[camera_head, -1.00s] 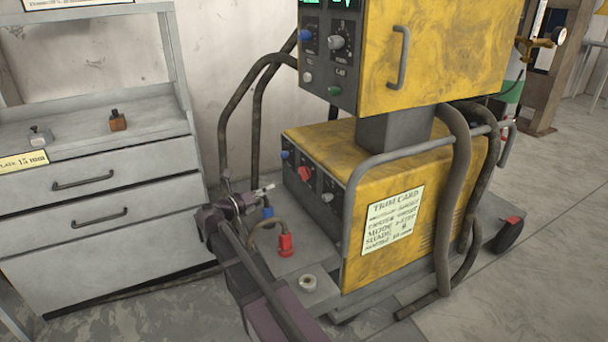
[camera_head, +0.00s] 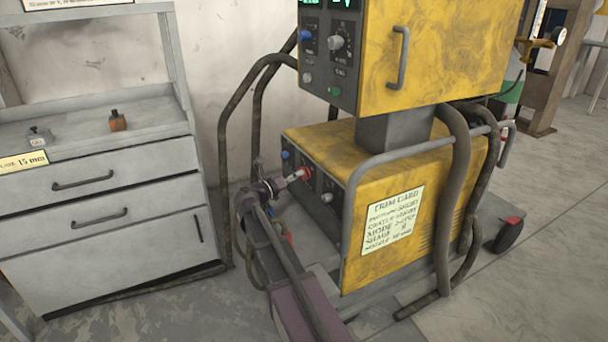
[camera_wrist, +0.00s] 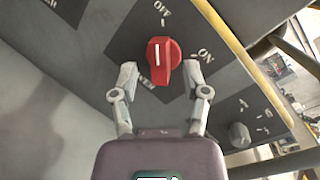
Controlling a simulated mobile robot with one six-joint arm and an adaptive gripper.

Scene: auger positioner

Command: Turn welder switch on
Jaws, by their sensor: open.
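The welder (camera_head: 400,205) is a yellow cabinet on a cart with a dark front panel. Its red switch knob (camera_wrist: 163,60) shows in the wrist view between OFF and ON labels. The knob's white line points up and slightly left, toward the OFF side. My gripper (camera_wrist: 163,78) is open, with one finger on each side of the knob's lower part. I cannot tell whether either finger touches it.
A grey knob (camera_wrist: 240,135) sits on the same panel, right of my gripper in the wrist view. A yellow control box (camera_head: 440,50) stands above the welder. A grey drawer cabinet (camera_head: 110,215) is at the left. Thick hoses (camera_head: 240,130) rise beside the panel.

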